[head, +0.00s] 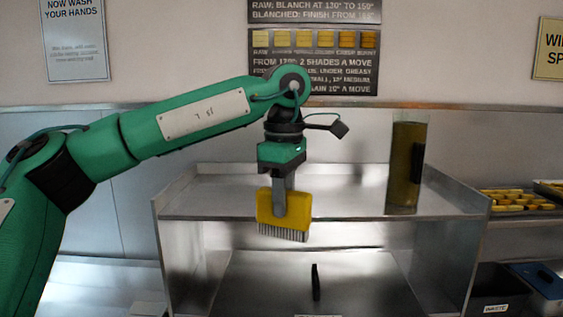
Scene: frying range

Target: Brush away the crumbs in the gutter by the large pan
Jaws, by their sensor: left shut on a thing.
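My left gripper (281,190) points down and is shut on a yellow brush (297,206) with grey bristles along its lower edge. The brush hangs in front of the metal shelf unit, with its bristles pointing down and touching nothing that I can make out. No large pan, gutter or crumbs can be made out in the head view. My right gripper is not in view.
A tall container of dark yellow liquid (405,168) stands on the right of the metal shelf (345,200). A thin black upright thing (315,282) is below the brush. Trays of yellow pieces (515,200) and a dark bin (497,292) are at right.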

